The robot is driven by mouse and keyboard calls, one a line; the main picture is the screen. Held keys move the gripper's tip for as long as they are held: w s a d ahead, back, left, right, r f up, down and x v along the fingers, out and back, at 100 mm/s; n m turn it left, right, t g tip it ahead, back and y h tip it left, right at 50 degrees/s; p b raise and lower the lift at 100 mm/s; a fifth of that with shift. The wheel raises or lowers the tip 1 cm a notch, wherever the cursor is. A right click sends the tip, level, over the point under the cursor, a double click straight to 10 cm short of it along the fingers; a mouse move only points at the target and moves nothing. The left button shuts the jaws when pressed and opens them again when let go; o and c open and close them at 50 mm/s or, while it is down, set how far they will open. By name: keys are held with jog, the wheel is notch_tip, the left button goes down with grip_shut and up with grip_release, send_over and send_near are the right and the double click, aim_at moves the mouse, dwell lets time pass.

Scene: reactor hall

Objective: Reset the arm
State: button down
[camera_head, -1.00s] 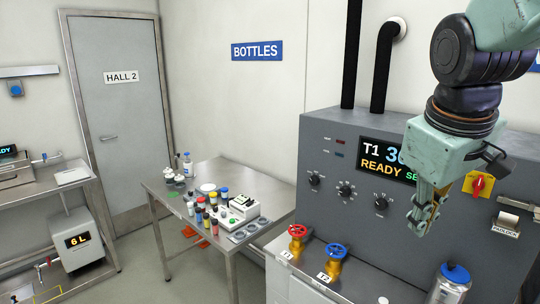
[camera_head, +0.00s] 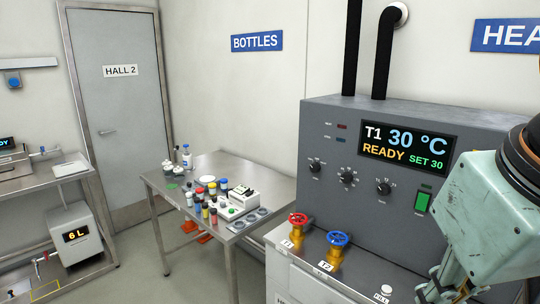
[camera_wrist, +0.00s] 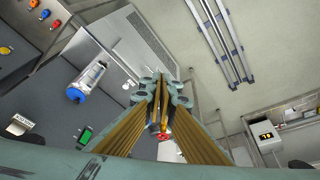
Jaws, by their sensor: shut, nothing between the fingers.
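My arm (camera_head: 492,215) hangs at the right edge of the head view, in front of the right side of the grey heater cabinet. My gripper shows only in part at the bottom of that view. In the wrist view my gripper (camera_wrist: 162,88) points away from the camera, its two fingers close together with nothing between them. A blue-capped bottle (camera_wrist: 88,82) shows to the left of the fingers, apart from them; it is hidden in the head view.
The cabinet display (camera_head: 407,150) reads T1 30 °C, READY, SET 30. A red valve (camera_head: 298,222) and a blue valve (camera_head: 338,242) stand before the cabinet. A steel table (camera_head: 160,185) with bottles stands to the left.

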jog(key=s, duration=0.1)
jog(key=s+a+f, duration=0.1)
jog(key=shift+s+f+m+b, duration=0.3)
jog(key=shift+s, duration=0.1)
dwell(1.0)
